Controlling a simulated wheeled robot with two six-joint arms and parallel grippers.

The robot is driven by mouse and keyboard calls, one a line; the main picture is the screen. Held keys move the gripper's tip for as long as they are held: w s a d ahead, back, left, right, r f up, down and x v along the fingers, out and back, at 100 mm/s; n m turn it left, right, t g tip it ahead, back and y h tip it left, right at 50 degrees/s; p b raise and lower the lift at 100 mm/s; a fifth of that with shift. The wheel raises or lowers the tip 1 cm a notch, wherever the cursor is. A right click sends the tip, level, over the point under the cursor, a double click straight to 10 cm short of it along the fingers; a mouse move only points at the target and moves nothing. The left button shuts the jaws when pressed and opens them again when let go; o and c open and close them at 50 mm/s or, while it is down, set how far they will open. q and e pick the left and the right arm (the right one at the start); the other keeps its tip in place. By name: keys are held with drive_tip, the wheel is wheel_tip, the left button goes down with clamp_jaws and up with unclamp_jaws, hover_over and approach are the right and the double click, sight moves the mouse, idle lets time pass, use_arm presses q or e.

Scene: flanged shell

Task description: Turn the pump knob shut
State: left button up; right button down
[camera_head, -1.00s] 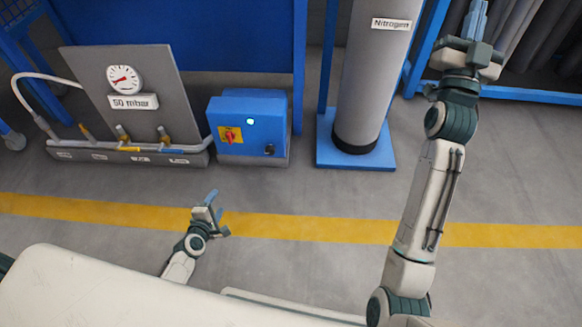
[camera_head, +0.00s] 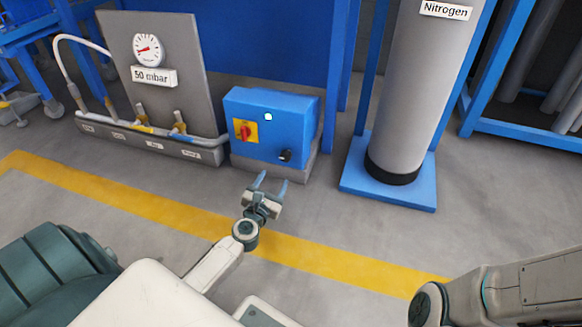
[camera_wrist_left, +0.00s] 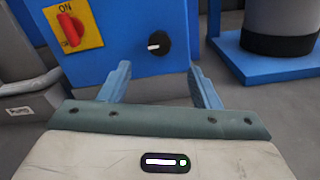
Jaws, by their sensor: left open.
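The blue box (camera_head: 268,125) stands on the floor at the middle of the head view, with a lit white lamp, a red switch on a yellow plate (camera_head: 245,132) and a black knob (camera_head: 285,155) low on its front. In the left wrist view the black knob (camera_wrist_left: 158,43) has a white mark lying nearly level, and the red switch (camera_wrist_left: 71,29) is at upper left. My left gripper (camera_head: 270,183) is open and empty in front of the box, below the knob. Its fingers (camera_wrist_left: 158,72) appear either side of the knob's line, apart from it. My right gripper is out of view.
Left of the box is a pipe manifold (camera_head: 150,145) with several valve handles, a gauge (camera_head: 148,50) and a "50 mbar" sign. The grey Nitrogen cylinder (camera_head: 408,100) stands on a blue base (camera_head: 390,190) to the right. The floor before the box is clear.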

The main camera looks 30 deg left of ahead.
sight(285, 158)
use_arm(q)
drive_tip(key=b+x, duration=0.2)
drive_tip(key=x, duration=0.8)
drive_tip(key=c, duration=1)
